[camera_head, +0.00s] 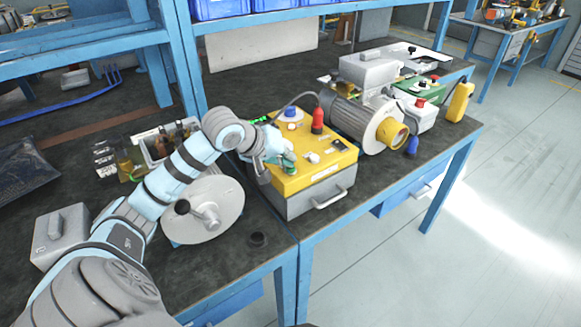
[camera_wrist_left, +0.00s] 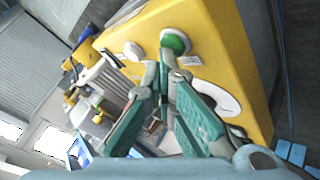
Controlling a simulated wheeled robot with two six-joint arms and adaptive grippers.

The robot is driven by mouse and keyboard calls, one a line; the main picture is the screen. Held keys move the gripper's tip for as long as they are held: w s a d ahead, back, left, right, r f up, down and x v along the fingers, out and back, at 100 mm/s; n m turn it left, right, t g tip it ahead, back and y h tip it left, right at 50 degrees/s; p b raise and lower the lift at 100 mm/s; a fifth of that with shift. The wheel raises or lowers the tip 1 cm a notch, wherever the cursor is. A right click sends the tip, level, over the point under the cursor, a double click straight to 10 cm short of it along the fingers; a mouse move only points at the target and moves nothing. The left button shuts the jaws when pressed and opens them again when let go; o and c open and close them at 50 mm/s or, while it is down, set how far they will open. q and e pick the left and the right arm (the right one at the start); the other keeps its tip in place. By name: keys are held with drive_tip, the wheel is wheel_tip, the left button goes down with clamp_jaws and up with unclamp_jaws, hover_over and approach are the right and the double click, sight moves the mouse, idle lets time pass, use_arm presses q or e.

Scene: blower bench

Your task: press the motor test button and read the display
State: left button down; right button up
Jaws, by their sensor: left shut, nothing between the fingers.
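A grey test box with a yellow top panel (camera_head: 318,178) stands near the bench's front edge. My left gripper (camera_head: 286,161) is shut and empty over the panel's left part. In the left wrist view, the closed fingertips (camera_wrist_left: 160,72) lie just below a round green button (camera_wrist_left: 175,40) on the yellow panel (camera_wrist_left: 215,35); I cannot tell if they touch it. A white button (camera_wrist_left: 133,50) sits beside the green one. A small dark rectangle (camera_head: 339,144), possibly the display, is on the panel's right; no reading is legible. My right gripper is not in view.
A grey motor with a yellow end (camera_head: 391,133) stands right of the box. A red plug (camera_head: 317,121) and a blue knob (camera_head: 291,112) rise from the panel's back. A round grey plate (camera_head: 222,212) lies left of the box.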

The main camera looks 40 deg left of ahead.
use_arm(q)
drive_tip(key=shift+r+p, duration=0.35)
drive_tip(key=shift+r, duration=0.4)
wheel_tip(320, 180, up, 5)
drive_tip(key=p, duration=0.3)
drive_tip(key=shift+p, duration=0.3)
idle(0.4)
